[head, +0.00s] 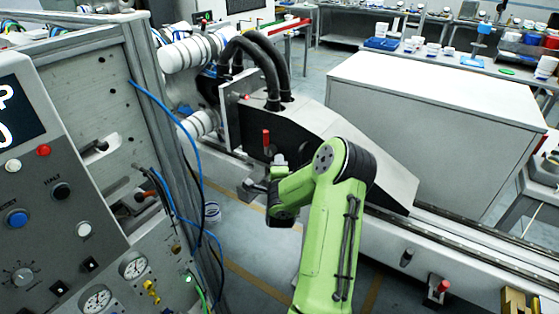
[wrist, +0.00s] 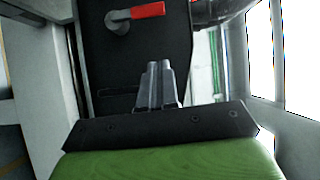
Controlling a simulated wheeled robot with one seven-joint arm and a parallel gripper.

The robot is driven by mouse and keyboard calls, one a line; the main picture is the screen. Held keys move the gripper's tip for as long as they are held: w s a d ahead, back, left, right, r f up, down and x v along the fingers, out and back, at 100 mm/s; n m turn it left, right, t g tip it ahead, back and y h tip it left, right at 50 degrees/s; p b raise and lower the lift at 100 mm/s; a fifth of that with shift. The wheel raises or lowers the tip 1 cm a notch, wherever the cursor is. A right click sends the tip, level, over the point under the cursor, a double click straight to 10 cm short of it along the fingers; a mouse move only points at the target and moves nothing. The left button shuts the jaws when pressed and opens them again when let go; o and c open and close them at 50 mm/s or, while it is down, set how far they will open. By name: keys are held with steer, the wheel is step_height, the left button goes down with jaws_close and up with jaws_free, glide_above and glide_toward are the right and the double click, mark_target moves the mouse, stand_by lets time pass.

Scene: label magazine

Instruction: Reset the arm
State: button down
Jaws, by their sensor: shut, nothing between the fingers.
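My green arm reaches up from the bottom of the head view and bends at a dark joint. My gripper (head: 252,188) is at the left end of the arm, in front of the machine's lower side, small and partly hidden by the wrist. In the wrist view my gripper (wrist: 160,68) shows its two grey fingers together, with nothing between them. The fingers point at a dark machine panel (wrist: 160,40). A red-handled lever (wrist: 147,11) is on that panel beyond the fingertips; the red handle also shows in the head view (head: 266,138).
A control panel (head: 60,190) with buttons, gauges and hanging blue and black cables stands at left. The black and grey machine (head: 320,125) and a white cabinet (head: 430,120) fill the middle and right. A rail (head: 470,240) runs along the lower right. Workbenches stand behind.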

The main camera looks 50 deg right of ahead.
steer(key=shift+s+a+r, duration=0.15)
steer(key=shift+a, duration=0.15)
steer(key=w+a+r+n+y, duration=0.1)
steer(key=a+r+n+y, duration=0.2)
steer(key=a+n, duration=0.3)
steer(key=w+a+r+n+g+y, duration=0.15)
steer(key=a+n, duration=0.25)
steer(key=a, duration=0.5)
steer(key=w+a+r+n+y, duration=0.1)
steer(key=a+r+n+y, duration=0.3)
steer(key=a, duration=0.3)
steer(key=s+a+r+n+g+y, duration=0.1)
steer(key=s+a+n+g+y, duration=0.1)
steer(key=s+a+n, duration=0.5)
steer(key=s+a+r+n+g+y, duration=0.1)
steer(key=s+a+n+g+y, duration=0.1)
steer(key=s+a+n, duration=0.4)
steer(key=s+a+y, duration=0.1)
steer(key=s+a, duration=0.4)
steer(key=s, duration=0.5)
steer(key=shift+r+n, duration=0.2)
steer(key=shift+n, duration=0.2)
steer(key=shift+s+a, duration=0.1)
steer(key=shift+a, duration=0.05)
